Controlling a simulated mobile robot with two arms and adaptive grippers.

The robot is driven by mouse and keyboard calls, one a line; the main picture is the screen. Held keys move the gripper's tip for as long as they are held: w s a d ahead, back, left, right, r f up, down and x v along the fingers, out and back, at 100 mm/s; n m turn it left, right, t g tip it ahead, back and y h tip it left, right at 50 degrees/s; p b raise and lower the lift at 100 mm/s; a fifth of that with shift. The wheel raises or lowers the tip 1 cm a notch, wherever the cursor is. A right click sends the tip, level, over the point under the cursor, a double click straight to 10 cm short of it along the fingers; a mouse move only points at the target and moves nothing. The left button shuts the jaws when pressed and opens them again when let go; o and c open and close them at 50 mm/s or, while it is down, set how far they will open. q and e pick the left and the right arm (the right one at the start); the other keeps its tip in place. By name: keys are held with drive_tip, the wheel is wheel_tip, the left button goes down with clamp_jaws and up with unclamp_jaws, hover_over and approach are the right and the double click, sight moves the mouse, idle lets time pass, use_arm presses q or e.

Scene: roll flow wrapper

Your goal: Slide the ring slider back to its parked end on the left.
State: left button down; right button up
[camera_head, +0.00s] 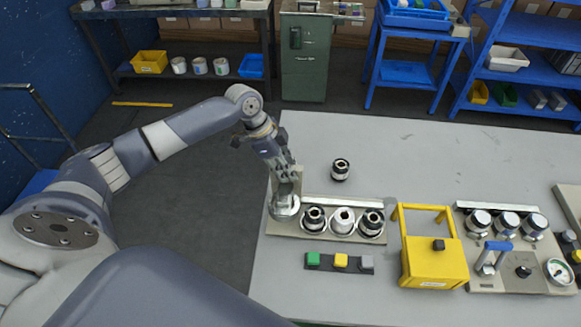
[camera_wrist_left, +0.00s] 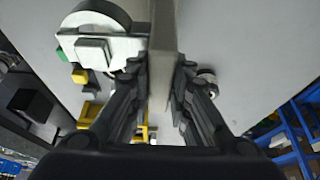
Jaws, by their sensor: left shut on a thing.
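The ring slider stands at the left end of a beige base (camera_head: 300,235). Its pale round ring part (camera_head: 284,208) sits low, beside an upright beige plate; the ring also shows in the left wrist view (camera_wrist_left: 97,17). My left gripper (camera_head: 285,168) comes down from above and is shut on this plate (camera_wrist_left: 163,45), with a finger on each side. Right of the ring, several dark and silver round fittings (camera_head: 342,221) stand in a row along a pale rail (camera_head: 345,203). My right gripper is out of view.
A loose black-and-silver fitting (camera_head: 340,170) stands behind the row. Green, yellow and grey buttons (camera_head: 340,261) lie in front. A yellow box with a frame (camera_head: 433,262) and a gauge panel (camera_head: 515,279) stand to the right. The table (camera_head: 410,150) is clear at the back.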

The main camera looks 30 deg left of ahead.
use_arm(q)
drive_tip(key=shift+a, duration=0.2)
drive_tip(key=c, duration=1.7)
unclamp_jaws()
drive_tip(key=shift+o, duration=1.1)
drive_tip(key=shift+s+a, duration=0.1)
drive_tip(key=shift+r, duration=0.15)
drive_tip(key=v, duration=1.1)
drive_tip(key=shift+r, duration=0.35)
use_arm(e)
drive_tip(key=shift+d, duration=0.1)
use_arm(q)
drive_tip(key=shift+s+a, duration=0.1)
drive_tip(key=shift+a, duration=0.05)
